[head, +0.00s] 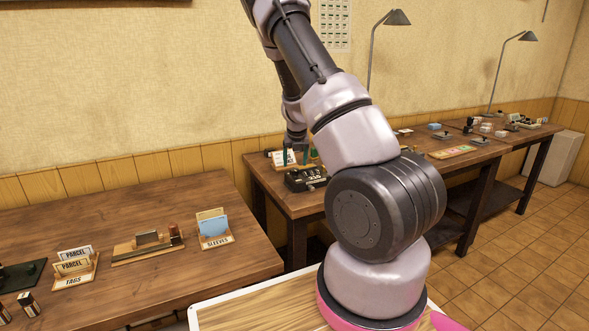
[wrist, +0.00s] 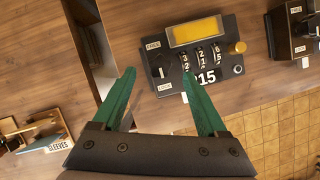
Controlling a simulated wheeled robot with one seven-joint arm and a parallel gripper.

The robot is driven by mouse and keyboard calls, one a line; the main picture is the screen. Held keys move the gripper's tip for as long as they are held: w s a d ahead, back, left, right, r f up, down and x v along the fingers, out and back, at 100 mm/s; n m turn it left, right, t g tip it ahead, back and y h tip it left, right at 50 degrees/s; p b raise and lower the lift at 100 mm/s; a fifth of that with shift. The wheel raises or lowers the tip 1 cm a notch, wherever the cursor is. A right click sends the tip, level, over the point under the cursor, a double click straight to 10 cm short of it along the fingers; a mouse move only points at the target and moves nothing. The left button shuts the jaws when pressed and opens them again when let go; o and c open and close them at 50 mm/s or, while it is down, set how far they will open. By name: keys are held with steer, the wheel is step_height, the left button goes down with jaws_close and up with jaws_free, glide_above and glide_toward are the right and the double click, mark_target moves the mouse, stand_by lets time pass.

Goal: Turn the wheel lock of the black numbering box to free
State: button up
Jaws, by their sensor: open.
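The black numbering box (wrist: 205,55) lies on the wooden table in the wrist view, with a yellow window, number wheels (wrist: 201,58) and a yellow button (wrist: 237,47). Its wheel lock (wrist: 161,64) is a black knob at the left end, between the labels FREE above and LOCK below; its exact pointing is too small to tell. In the head view the box (head: 306,179) sits at the near left corner of the back table. My gripper (wrist: 158,75) is open, its green fingers apart and empty, over the box's left side; it also shows in the head view (head: 298,157).
Another black box (wrist: 292,32) stands to the right in the wrist view. A desk lamp (head: 372,50) stands behind.

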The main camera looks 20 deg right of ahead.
mark_target(294, 170)
steer(key=shift+x, duration=2)
jaws_close()
